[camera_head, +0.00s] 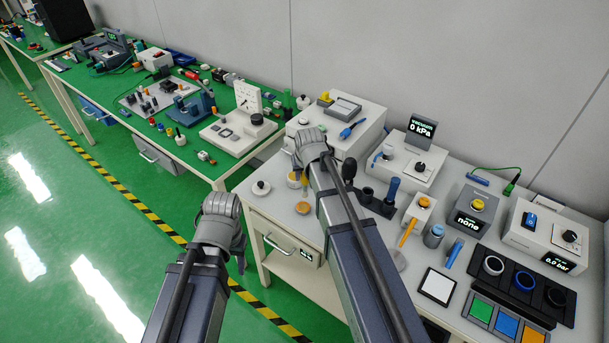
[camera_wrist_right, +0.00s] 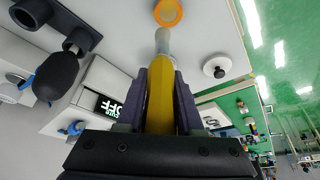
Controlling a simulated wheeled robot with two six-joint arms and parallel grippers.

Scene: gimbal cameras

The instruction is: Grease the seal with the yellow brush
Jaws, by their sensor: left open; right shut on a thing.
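My right gripper (camera_wrist_right: 160,80) is shut on the yellow brush (camera_wrist_right: 160,100); its pale tip points away from the jaws toward a small round pot with an orange top (camera_wrist_right: 168,12). I cannot tell whether they touch. In the head view my right gripper (camera_head: 311,150) is over the left part of the white table, and the brush is mostly hidden. My left gripper (camera_head: 238,258) is open and empty, hanging off the table's left edge. Three rings, probably seals, lie in a black tray at the right: white (camera_head: 493,265), blue (camera_head: 524,280) and black (camera_head: 556,297).
Near my right gripper are a black-knobbed disc (camera_head: 261,187), an orange-topped disc (camera_head: 302,207) and a dark holder (camera_head: 372,202). An orange-handled tool (camera_head: 408,232) and a blue one (camera_head: 453,253) are further right. White instrument boxes (camera_head: 408,160) line the back.

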